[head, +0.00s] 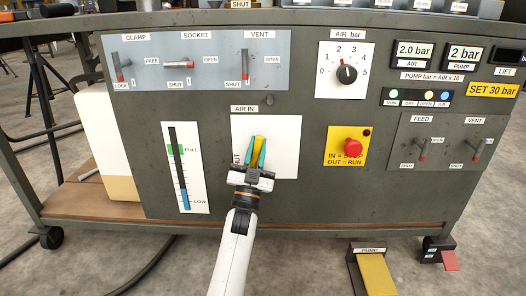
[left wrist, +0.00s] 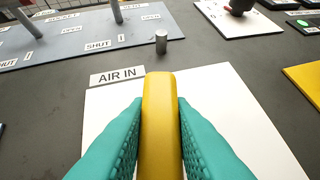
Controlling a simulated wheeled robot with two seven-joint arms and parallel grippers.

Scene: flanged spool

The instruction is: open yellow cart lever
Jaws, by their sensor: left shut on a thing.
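The yellow lever (head: 257,152) is on the white AIR IN plate (head: 285,135) on the front of the grey cart. My left gripper (head: 256,156) has its teal fingers on both sides of the lever and is shut on it. In the left wrist view the yellow lever (left wrist: 160,120) runs up between the two teal fingers, its rounded end pointing toward the AIR IN label (left wrist: 118,77). The lever's lower part and most of the lettering on the plate are hidden by my gripper. My right gripper is not in view.
A grey stub (left wrist: 161,42) sticks out just above the plate. CLAMP, SOCKET and VENT levers (head: 244,66) are at upper left. A red button (head: 352,146) and a pressure dial (head: 347,74) are to the right. A yellow pedal (head: 376,274) is on the floor.

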